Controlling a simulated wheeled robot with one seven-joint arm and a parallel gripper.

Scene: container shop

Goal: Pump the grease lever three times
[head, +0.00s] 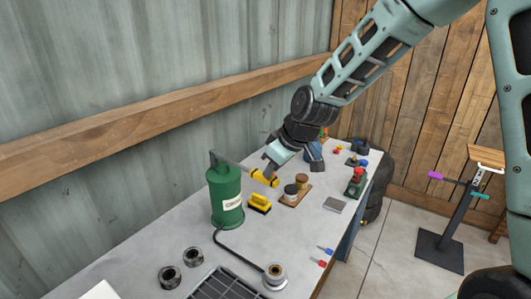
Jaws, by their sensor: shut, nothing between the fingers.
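The green grease canister (226,195), with a white label, stands on the grey workbench near the wall. Its grey lever (232,166) runs from a post on the canister's top to the right and slightly down. The lever ends in a yellow grip (265,178). My gripper (268,169) reaches down from the upper right and is shut, with its tips at or just above the yellow grip. I cannot tell whether they touch. Nothing shows between the fingers, which are small in this view.
A yellow block-like object (260,202) sits below the grip. Two jars on a wooden board (296,199) stand to its right. A black hose (236,256) runs to a round metal fitting (274,277). A wooden rail (170,110) crosses the wall behind.

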